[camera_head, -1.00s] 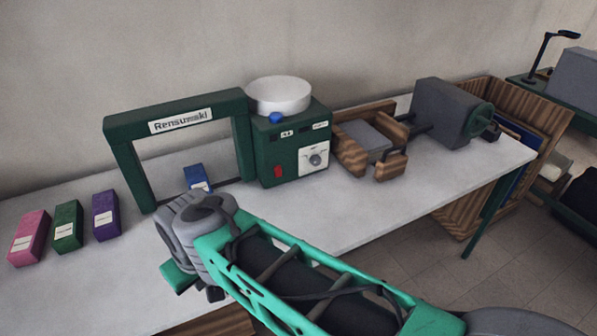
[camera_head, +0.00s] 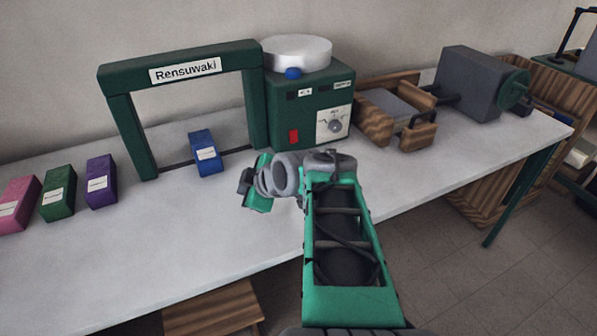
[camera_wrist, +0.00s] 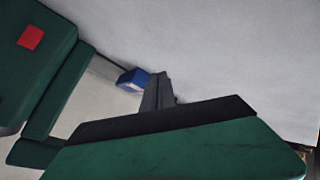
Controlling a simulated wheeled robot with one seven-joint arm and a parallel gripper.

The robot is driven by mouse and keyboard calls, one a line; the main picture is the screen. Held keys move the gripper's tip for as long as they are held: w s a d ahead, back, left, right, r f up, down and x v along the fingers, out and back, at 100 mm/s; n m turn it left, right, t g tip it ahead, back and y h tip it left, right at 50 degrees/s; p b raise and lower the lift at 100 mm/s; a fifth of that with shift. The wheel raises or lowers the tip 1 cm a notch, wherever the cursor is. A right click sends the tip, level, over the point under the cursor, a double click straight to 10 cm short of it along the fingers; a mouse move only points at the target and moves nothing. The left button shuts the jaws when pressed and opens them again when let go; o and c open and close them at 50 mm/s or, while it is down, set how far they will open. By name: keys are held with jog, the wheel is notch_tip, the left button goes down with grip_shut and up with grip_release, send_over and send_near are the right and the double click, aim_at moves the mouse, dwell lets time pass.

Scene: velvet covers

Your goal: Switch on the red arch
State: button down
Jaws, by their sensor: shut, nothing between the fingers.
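The arch (camera_head: 178,68) is green, not red, with a "Rensuwaki" label, and stands on the table at the left of a green control box (camera_head: 320,95). A red switch (camera_head: 294,136) is on the box's front, at its lower left; it also shows at the upper left of the wrist view (camera_wrist: 30,37). Whether it is on or off cannot be told. My gripper (camera_head: 245,185) is shut and empty, in front of the box, below and left of the switch in the head view. Its dark fingers (camera_wrist: 158,90) show mid-frame in the wrist view, apart from the switch.
A blue block (camera_head: 206,153) lies under the arch. Purple (camera_head: 101,182), green (camera_head: 58,191) and pink (camera_head: 16,205) blocks stand at the left. A wooden vice-like device (camera_head: 385,115) stands right.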

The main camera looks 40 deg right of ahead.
aim_at(294, 142)
jog(key=d+f+n+t+h+b, duration=0.1)
jog(key=d+b, duration=0.1)
jog(key=d, duration=0.2)
jog(key=s+d+f+n+t+b, duration=0.1)
jog(key=d+b, duration=0.1)
jog(key=d, duration=0.2)
jog(key=d+f+n+t+h+b, duration=0.1)
jog(key=d+b, duration=0.1)
jog(key=d, duration=0.2)
jog(key=shift+s+f+t+h, duration=0.2)
jog(key=shift+s+t+h, duration=0.1)
jog(key=shift+s+t, duration=0.1)
jog(key=s+d+n+t+b, duration=0.1)
jog(key=d, duration=0.1)
jog(key=s+d+r+n+h+b, duration=0.1)
jog(key=s+d, duration=0.1)
jog(key=s+d+r+n+t+h+b, duration=0.1)
jog(key=d, duration=0.1)
jog(key=shift+s+d+r+t, duration=0.1)
jog(key=shift+s+d+t, duration=0.15)
jog(key=shift+s+t, duration=0.05)
jog(key=shift+s+d+r+h, duration=0.1)
jog(key=shift+r+h, duration=0.15)
jog(key=shift+h, duration=0.05)
jog(key=shift+w, duration=0.35)
jog(key=x, duration=1.3)
jog(key=shift+w+f, duration=0.15)
jog(key=shift+w, duration=0.05)
jog(key=shift+f, duration=0.1)
